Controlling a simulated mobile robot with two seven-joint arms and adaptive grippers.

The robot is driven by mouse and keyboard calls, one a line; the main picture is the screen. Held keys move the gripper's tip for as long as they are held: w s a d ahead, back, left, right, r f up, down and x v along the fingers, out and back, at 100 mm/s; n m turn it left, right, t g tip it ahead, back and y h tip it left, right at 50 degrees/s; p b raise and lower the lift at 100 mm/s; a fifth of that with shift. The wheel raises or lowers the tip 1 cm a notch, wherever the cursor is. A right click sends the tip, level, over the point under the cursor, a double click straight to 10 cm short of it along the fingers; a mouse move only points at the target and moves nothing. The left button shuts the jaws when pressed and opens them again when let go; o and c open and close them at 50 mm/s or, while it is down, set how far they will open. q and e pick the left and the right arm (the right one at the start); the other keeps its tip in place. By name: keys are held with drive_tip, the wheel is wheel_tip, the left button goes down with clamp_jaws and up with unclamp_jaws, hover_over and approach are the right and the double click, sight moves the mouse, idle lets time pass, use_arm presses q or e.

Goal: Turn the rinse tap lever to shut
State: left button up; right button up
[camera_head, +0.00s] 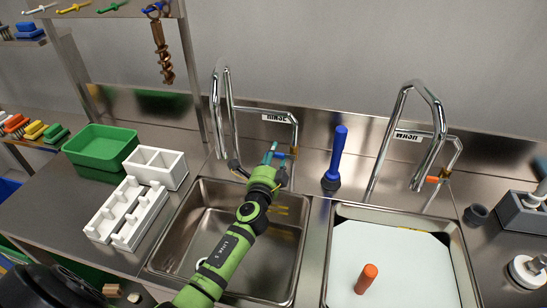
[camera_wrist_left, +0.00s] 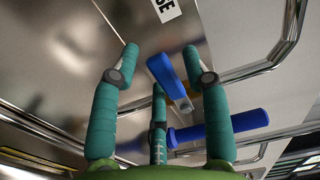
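The rinse tap (camera_head: 228,115) stands behind the left sink, with its label on the wall behind. Its blue lever (camera_wrist_left: 160,72) shows in the left wrist view, with a metal end. My left gripper (camera_head: 278,157) is at the tap's valve in the head view, where its fingers hide most of the lever. In the wrist view the teal fingers of my left gripper (camera_wrist_left: 160,60) are spread, with the lever between them, close to the right finger. I cannot tell whether they touch. My right gripper is not in view.
A blue-handled tool (camera_head: 337,155) stands upright just right of the rinse tap. The wash tap (camera_head: 425,100) with an orange lever is over the right sink, which holds a pale board (camera_head: 390,255) and an orange piece. White racks (camera_head: 128,212) and a green bin (camera_head: 100,150) are left.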

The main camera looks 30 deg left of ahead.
use_arm(q)
drive_tip(key=shift+s, duration=0.15)
drive_tip(key=v, duration=1.1)
drive_tip(key=shift+s+d, duration=0.15)
drive_tip(key=shift+s, duration=0.15)
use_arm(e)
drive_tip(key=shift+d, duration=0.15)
